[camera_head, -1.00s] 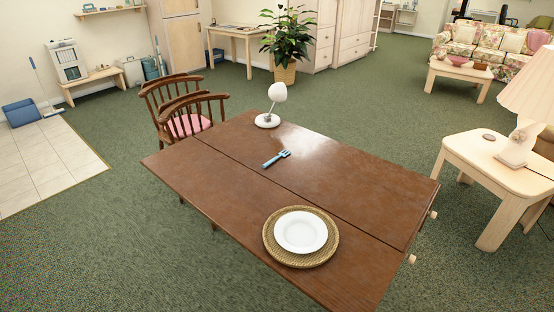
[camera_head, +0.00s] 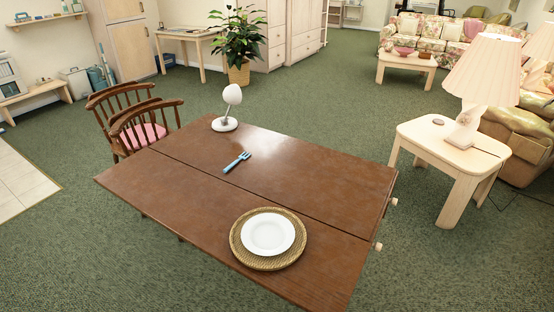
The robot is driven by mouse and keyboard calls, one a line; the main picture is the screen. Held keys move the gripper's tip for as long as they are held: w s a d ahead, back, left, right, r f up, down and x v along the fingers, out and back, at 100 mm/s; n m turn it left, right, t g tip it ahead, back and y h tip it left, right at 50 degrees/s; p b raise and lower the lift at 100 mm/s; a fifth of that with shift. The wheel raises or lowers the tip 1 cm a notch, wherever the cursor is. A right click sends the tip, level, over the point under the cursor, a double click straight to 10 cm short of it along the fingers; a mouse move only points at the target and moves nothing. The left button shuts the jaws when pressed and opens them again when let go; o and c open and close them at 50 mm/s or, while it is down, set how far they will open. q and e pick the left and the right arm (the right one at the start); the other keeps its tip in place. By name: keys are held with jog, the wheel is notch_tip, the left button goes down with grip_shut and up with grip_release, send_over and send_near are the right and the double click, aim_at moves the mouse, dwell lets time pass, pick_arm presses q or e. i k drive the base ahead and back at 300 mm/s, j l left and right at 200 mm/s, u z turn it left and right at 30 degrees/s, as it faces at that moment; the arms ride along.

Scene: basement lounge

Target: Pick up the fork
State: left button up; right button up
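A blue fork (camera_head: 237,162) lies flat on the brown wooden table (camera_head: 180,205), near the seam across the middle of the tabletop. Its tines point to the upper right. Neither of my grippers is in the head view.
A white plate (camera_head: 267,235) sits on a round woven mat (camera_head: 240,248) at the table's near side. A white lamp (camera_head: 229,108) stands at the far corner. Wooden chairs (camera_head: 130,120) stand at the left, and a side table (camera_head: 450,150) with a lamp (camera_head: 480,85) at the right. Green carpet is open around.

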aim_at(226, 169)
jog(key=i+j+z, duration=0.1)
jog(key=j+z, duration=0.25)
jog(key=j, duration=0.2)
jog(key=j+z, duration=0.35)
jog(key=j, duration=0.25)
jog(key=j+z, duration=0.35)
jog(key=j, duration=0.25)
